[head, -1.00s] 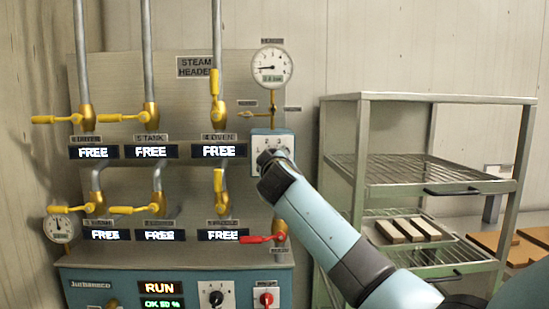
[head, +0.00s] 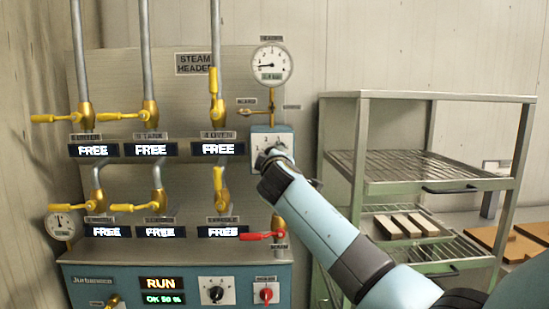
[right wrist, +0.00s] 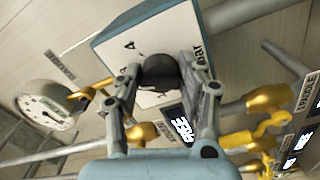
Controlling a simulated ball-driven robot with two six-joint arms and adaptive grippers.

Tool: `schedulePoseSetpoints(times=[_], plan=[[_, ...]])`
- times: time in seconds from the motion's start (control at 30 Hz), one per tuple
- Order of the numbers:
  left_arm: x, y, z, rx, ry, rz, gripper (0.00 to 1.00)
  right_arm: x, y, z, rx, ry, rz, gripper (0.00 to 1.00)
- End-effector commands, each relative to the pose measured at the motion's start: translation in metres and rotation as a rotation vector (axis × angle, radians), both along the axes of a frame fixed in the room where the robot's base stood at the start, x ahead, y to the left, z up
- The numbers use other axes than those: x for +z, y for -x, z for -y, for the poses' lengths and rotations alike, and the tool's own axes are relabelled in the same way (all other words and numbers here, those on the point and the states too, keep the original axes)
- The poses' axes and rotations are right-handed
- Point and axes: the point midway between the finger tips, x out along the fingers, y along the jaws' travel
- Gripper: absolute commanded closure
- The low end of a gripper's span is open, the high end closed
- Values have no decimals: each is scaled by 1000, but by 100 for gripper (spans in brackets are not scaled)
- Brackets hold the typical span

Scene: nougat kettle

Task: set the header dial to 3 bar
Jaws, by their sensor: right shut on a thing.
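The header dial is a black knob (right wrist: 160,72) on a white-faced blue box (head: 284,143), under the round header gauge (head: 272,64). My right gripper (head: 270,160) is at the dial and covers most of it in the head view. In the right wrist view my right gripper (right wrist: 160,80) is shut on the knob, one finger on each side. The knob's pointer and setting cannot be read. The gauge needle points left, to the low part of its scale; its green readout is too small to read. My left gripper is not in view.
Yellow-handled valves (head: 216,110) and FREE displays (head: 218,149) fill the panel left of the dial. A red-handled valve (head: 258,236) sits below it. A green rack (head: 440,97) with wire shelves stands to the right.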

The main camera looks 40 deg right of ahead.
Motion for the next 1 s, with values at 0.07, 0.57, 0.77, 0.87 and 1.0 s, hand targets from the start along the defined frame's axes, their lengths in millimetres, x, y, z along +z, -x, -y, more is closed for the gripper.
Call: schedulePoseSetpoints(times=[0.07,0.57,0.77,0.87,1.0], plan=[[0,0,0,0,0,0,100,-1,0,0,1,-2,-1,93],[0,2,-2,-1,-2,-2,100,0,0,-1,0,-1,0,38],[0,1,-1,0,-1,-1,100,-2,19,-13,3,-4,0,38],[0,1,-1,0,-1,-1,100,-2,37,-24,2,-5,0,38],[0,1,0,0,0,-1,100,-3,65,-41,2,-6,-2,38]])
